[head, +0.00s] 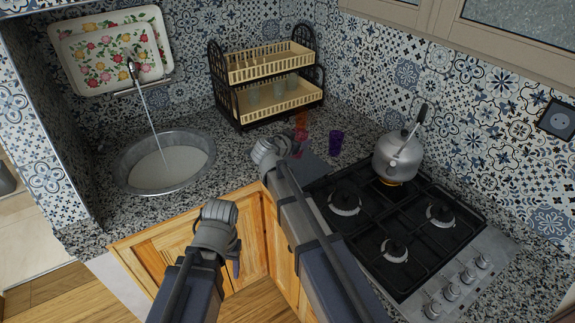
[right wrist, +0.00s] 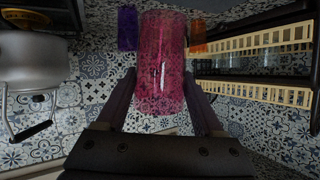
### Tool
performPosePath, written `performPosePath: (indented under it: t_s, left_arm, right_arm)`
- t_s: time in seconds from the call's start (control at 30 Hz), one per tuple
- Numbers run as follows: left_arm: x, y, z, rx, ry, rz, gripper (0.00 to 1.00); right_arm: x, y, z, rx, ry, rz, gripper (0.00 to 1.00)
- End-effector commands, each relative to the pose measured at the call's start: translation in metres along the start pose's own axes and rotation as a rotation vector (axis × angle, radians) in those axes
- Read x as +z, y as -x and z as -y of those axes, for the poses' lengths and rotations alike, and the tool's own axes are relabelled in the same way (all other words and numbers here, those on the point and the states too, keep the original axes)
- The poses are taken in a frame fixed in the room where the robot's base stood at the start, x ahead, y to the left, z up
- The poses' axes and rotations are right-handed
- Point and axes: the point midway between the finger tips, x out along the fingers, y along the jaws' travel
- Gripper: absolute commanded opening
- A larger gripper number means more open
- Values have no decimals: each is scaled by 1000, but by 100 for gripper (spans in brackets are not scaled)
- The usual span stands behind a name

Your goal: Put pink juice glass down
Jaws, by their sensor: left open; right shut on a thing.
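The pink juice glass (right wrist: 160,70) is see-through and patterned, and fills the middle of the right wrist view. My right gripper (right wrist: 162,100) is shut on it, with one finger on each side. In the head view the pink glass (head: 301,134) shows only in part beyond my right gripper (head: 299,150), over the counter by the stove. I cannot tell whether its base touches the counter. My left gripper (head: 236,264) is open and empty, low in front of the wooden cabinets; its fingers are mostly hidden.
A purple glass (head: 336,142) and an orange glass (head: 301,117) stand close by on the granite counter (head: 232,165). A two-tier rack (head: 270,68) stands behind, the sink (head: 163,163) is left, and the stove (head: 395,225) with a kettle (head: 398,158) is right.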

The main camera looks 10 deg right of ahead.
Motion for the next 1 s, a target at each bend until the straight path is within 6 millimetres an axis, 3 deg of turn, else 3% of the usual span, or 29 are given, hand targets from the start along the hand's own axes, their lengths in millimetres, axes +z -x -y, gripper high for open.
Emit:
performPosePath:
  t_s: [0.1, 0.4, 0.57, 0.83, 1.0]
  left_arm:
    - [0, -8, -1, 0, 0, 0, 56]
    - [-1, -11, -1, 0, 0, 0, 56]
    - [-1, -24, -2, 0, 0, 0, 56]
    - [-4, -65, -6, 0, 0, 0, 56]
    - [-4, -74, -7, 0, 0, 0, 56]
  right_arm:
    - [-11, -12, 8, 29, 58, -73, 1]
    - [-19, -14, 9, 46, 93, -117, 1]
    - [-6, -20, 7, 45, 93, -116, 1]
    - [31, -36, 2, 45, 92, -115, 1]
    - [39, -40, 1, 45, 92, -115, 1]
